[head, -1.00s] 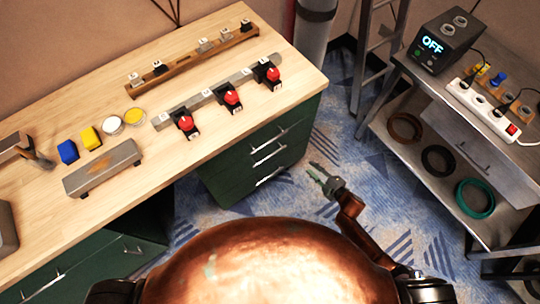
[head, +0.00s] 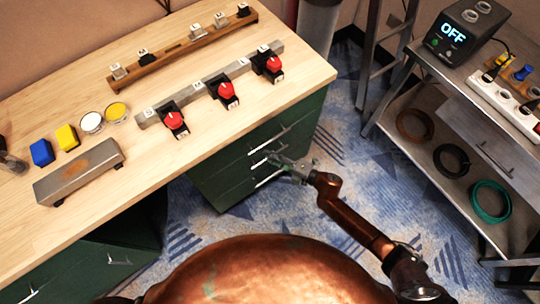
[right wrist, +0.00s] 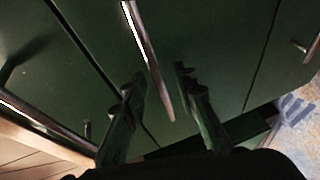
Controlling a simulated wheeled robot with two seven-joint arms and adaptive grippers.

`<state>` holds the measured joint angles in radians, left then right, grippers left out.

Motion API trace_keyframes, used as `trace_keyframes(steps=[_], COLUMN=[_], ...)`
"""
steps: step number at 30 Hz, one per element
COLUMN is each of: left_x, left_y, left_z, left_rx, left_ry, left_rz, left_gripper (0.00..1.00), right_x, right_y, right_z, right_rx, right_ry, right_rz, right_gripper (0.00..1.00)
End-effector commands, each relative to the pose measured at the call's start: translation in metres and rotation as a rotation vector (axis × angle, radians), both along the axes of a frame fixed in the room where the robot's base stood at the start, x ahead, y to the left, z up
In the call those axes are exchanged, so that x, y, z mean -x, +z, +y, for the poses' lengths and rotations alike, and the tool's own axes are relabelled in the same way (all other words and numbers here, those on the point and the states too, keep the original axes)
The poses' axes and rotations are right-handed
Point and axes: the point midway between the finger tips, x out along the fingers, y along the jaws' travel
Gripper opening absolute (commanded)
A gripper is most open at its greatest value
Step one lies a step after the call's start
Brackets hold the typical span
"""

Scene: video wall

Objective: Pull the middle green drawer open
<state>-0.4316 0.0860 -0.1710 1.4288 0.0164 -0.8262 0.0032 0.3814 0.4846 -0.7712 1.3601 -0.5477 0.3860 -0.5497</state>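The dark green drawer unit (head: 215,190) stands under the right end of the wooden workbench, with three metal bar handles on its front. The middle handle (head: 257,164) is partly hidden by my right gripper (head: 279,162), which is at the drawer fronts in the head view. In the right wrist view, the middle handle (right wrist: 143,45) runs between the two fingers of my right gripper (right wrist: 160,85). The fingers are open, one on each side of the bar's lower end, with gaps visible. The drawers look closed. My left gripper is not in view.
The workbench (head: 190,120) above carries red switches, a grey block and small tins. A metal shelf (head: 400,150) with coiled cables stands to the right, and a ladder (head: 385,40) behind. Blue patterned floor (head: 300,215) lies free in front of the drawers.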

Motion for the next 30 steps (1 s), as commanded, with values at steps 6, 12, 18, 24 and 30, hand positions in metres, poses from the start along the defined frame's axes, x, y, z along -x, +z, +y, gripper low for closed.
trace_keyframes(steps=[6, 12, 18, 24, 30], left_x=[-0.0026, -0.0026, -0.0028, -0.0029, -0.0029], left_y=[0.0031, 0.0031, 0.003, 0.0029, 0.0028], left_z=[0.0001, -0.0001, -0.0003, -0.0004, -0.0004], left_rx=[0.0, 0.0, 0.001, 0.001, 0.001], left_ry=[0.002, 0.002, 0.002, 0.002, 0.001], left_rz=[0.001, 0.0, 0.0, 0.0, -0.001], left_gripper=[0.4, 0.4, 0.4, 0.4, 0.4], right_x=[-0.0032, -0.0031, -0.0031, -0.0031, -0.0031], right_y=[-0.0013, -0.001, -0.0011, -0.0012, -0.0012], right_z=[0.0043, 0.0041, 0.004, 0.0038, 0.0038], right_rx=[0.001, 0.001, 0.001, 0.001, 0.001], right_ry=[-0.002, -0.002, -0.002, -0.002, -0.002], right_rz=[0.001, 0.001, 0.001, 0.001, 0.001], right_gripper=[0.26, 0.22, 0.08, 0.0, 0.0])
